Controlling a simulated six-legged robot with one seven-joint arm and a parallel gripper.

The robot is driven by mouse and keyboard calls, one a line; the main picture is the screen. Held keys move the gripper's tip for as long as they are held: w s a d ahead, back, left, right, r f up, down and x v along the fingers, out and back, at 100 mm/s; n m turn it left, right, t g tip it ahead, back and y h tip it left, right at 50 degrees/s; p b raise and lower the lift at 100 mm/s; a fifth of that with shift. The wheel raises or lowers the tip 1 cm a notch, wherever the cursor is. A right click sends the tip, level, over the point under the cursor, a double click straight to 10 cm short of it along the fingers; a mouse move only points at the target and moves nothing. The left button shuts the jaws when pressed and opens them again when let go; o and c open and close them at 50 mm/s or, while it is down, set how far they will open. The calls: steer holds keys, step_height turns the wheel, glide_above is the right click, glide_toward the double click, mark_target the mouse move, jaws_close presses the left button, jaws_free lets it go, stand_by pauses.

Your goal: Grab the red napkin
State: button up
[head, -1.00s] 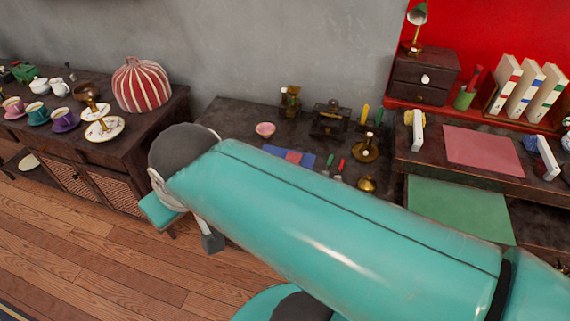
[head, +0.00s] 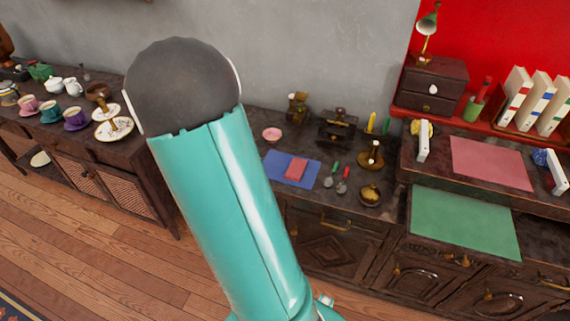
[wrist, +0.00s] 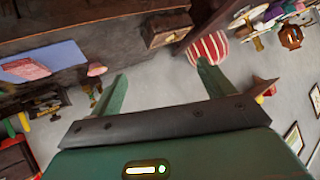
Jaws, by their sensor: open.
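The red napkin (head: 295,169) is a small folded cloth lying on a blue mat (head: 277,177) on the dark low cabinet, right of my arm in the head view. In the wrist view the red napkin (wrist: 27,68) lies on the blue mat (wrist: 62,58) at the far left, outside my fingers. My gripper (wrist: 160,80) is open and empty, its two green fingers spread apart. In the head view my gripper is hidden behind my arm.
A pink bowl (head: 272,134) stands behind the mat. A green mat (head: 465,222) lies further right. Cups and plates (head: 113,128) stand on the left cabinet. In the wrist view a striped dome (wrist: 209,48) is beyond my fingers.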

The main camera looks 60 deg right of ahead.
steer(key=s+d+f+m+g+h, duration=0.3)
steer(key=s+d+f+h, duration=0.1)
steer(key=s+d+f, duration=0.5)
steer(key=m+g+h, duration=0.1)
steer(key=g+h, duration=0.2)
steer(key=h, duration=0.1)
glide_toward(296, 168)
steer(key=shift+f+x, duration=0.25)
steer(key=shift+x, duration=3.65)
steer(key=shift+r, duration=0.2)
steer(key=shift+c, duration=0.4)
steer(key=c, duration=1)
